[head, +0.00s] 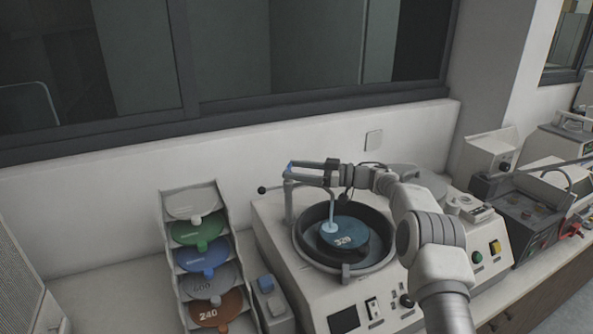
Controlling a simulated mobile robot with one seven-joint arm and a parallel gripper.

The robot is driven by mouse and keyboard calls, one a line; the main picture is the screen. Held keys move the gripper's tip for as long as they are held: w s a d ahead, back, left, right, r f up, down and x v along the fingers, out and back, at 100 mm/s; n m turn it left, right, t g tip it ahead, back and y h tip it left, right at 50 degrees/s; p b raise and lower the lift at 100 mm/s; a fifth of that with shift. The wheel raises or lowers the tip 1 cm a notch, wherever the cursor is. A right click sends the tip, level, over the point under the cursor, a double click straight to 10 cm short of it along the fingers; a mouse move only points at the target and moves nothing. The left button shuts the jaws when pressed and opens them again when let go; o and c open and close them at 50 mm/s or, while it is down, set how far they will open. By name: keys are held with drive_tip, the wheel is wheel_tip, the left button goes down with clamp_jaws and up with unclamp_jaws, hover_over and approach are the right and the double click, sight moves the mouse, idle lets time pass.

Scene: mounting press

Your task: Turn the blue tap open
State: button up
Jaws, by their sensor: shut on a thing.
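The blue tap (289,165) shows as a small bit of blue at the top of a grey pipe behind the grinding machine's bowl. My gripper (296,167) reaches in from the right and is shut on the tap, its fingers hiding most of it. The pipe's spout (312,186) reaches over the bowl. A pale blue column (331,209) runs down from the spout to a pale patch on the blue disc marked 320 (352,234); it looks like water. The tap's exact angle is too small to tell.
A black-knobbed lever (263,190) stands left of the pipe. A rack (171,237) of several coloured discs and a blue-topped grey box (270,296) are left of the machine (285,252). More machines (516,208) stand right. The wall is close behind.

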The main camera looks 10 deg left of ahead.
drive_tip(key=shift+r, duration=0.1)
idle(0.6)
drive_tip(key=o, duration=1.3)
drive_tip(key=d+b, duration=0.3)
drive_tip(key=d, duration=1.4)
drive_tip(key=shift+d, duration=0.2)
